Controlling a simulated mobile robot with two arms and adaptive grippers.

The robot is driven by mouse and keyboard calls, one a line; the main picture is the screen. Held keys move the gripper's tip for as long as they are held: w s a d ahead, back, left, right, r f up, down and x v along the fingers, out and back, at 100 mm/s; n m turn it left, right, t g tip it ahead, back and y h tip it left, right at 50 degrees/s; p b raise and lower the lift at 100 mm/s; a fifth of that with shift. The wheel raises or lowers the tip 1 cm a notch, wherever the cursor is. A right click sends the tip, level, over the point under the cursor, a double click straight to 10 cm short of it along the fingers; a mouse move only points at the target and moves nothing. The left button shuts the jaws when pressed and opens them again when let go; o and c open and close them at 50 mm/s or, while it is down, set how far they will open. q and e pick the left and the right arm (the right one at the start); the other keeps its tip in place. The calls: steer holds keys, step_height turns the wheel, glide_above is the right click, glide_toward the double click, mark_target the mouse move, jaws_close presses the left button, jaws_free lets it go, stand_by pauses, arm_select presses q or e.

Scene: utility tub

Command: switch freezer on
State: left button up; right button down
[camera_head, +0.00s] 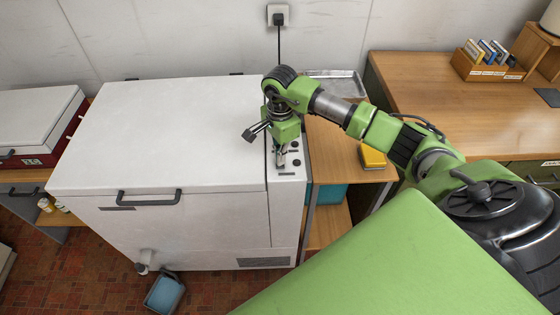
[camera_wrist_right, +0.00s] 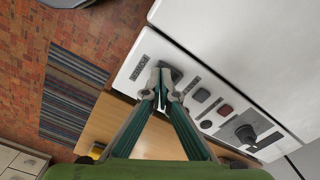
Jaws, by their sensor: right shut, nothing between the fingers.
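The white chest freezer (camera_head: 160,140) stands against the wall with its lid shut. My right gripper (camera_head: 281,158) is shut and empty, pointing down at the panel. In the wrist view its fingertips (camera_wrist_right: 161,84) are at a grey control (camera_wrist_right: 175,74) near one panel end and partly hide it. I cannot tell whether they touch. My left gripper is not in view.
A wooden shelf (camera_head: 325,143) with a yellow item (camera_head: 372,157) stands right of the freezer, and a wooden desk (camera_head: 440,95) beyond it. A blue bucket (camera_head: 164,294) sits on the floor in front. A cord runs up to a wall socket (camera_head: 278,15).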

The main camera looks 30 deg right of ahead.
steer(key=shift+f+b, duration=0.55)
steer(key=shift+f, duration=0.1)
steer(key=shift+r, duration=0.1)
steer(key=shift+r+p, duration=1.9)
steer(key=shift+r, duration=1.55)
